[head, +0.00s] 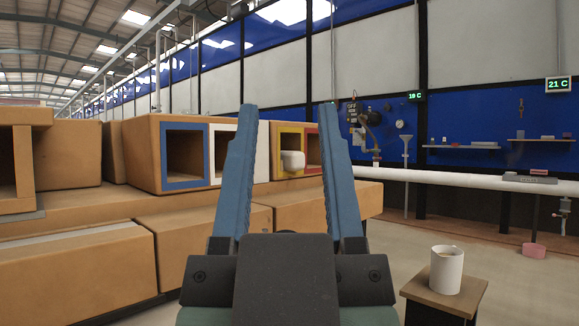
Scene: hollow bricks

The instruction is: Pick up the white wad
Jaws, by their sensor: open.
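The white wad (292,161) is a small rounded block at the front of the yellow-framed opening (285,135) of a hollow brick. It appears between my gripper's two fingers in the head view, farther off than the fingertips. My gripper (284,107) is open and empty, its two blue fingers spread wide and pointing ahead. The left finger covers part of the brick row. I cannot tell whether the wad sits inside the opening or sticks out of it.
Blue-framed (186,156) and white-framed (226,150) openings lie left of the yellow one, a red-framed one (311,148) right of it. Large orange bricks (95,262) fill the left. A white mug (446,270) stands on a small stand (432,296) at lower right. A white pipe (450,179) runs behind.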

